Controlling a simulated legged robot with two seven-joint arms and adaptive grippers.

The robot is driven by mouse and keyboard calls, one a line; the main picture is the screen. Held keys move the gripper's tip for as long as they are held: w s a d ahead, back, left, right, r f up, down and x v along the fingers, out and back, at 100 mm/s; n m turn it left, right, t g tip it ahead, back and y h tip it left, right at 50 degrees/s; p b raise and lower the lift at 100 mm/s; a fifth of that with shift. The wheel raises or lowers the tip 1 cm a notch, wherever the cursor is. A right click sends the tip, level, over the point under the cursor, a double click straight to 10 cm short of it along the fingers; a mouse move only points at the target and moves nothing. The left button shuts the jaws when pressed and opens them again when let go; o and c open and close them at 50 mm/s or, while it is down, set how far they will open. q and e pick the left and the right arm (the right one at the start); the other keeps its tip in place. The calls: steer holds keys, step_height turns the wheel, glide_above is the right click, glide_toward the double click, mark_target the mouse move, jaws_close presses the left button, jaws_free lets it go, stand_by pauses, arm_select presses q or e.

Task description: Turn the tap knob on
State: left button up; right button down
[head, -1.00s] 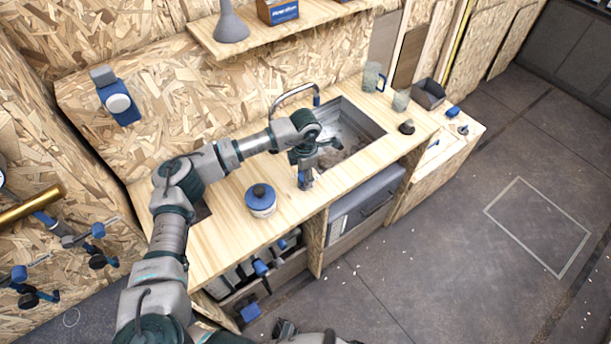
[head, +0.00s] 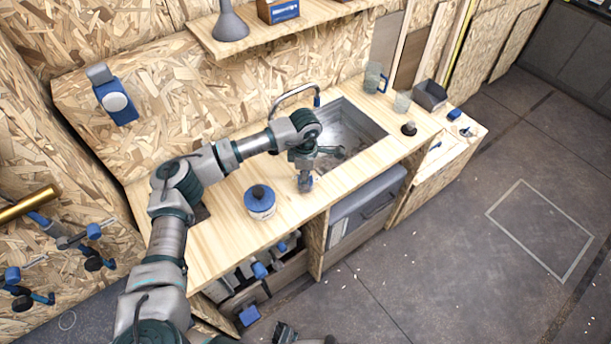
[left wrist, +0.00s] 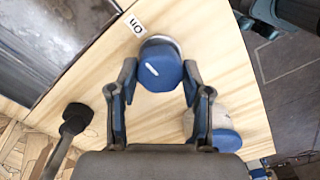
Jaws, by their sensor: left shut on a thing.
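The tap knob (left wrist: 160,70) is a round blue knob with a white mark on its face, in the left wrist view. The mark slants toward the upper left. An "On" label (left wrist: 137,26) lies on the wood just above and left of the knob. My left gripper (left wrist: 157,84) has one finger on each side of the knob and is shut on it. In the head view my left gripper (head: 305,183) points down at the counter in front of the sink, largely hiding the knob. The curved metal tap (head: 292,94) stands behind the sink (head: 367,117).
Glass mugs (head: 375,77), a small dark object (head: 409,128) and a grey box (head: 431,94) stand right of the sink. A shelf (head: 270,30) hangs above.

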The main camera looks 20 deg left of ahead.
arm_select(q)
steer(key=o, duration=1.2)
steer(key=shift+w+f, duration=0.1)
steer(key=shift+c, duration=0.2)
steer(key=shift+r, duration=0.2)
step_height(320, 180, up, 12)
steer(key=shift+f, duration=0.25)
steer(key=shift+f, duration=0.1)
